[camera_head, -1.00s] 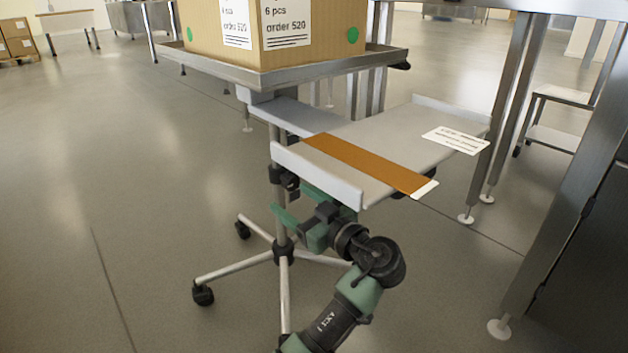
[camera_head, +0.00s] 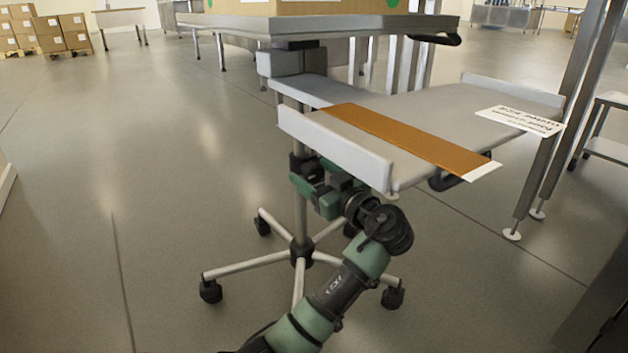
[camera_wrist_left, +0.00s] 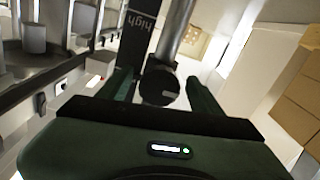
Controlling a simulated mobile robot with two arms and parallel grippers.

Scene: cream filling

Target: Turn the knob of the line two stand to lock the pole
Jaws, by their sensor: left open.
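The stand has a grey metal pole (camera_head: 300,215) on a wheeled base. The black knob (camera_wrist_left: 158,84) shows in the left wrist view, between the two green fingers of my left gripper (camera_wrist_left: 161,77). The gripper is open around the knob; whether the fingers touch it I cannot tell. The pole (camera_wrist_left: 176,28) rises behind the knob, beside a dark strip marked "high" (camera_wrist_left: 143,35). In the head view my left gripper (camera_head: 309,176) is at the pole just below the grey shelf. The knob is hidden there. My right gripper is not in view.
A grey shelf (camera_head: 435,112) with an orange strip and paper label sits just above my left arm. A metal tray (camera_head: 360,24) bears a cardboard box (camera_head: 300,8). Table legs stand at the right. The floor at the left is open.

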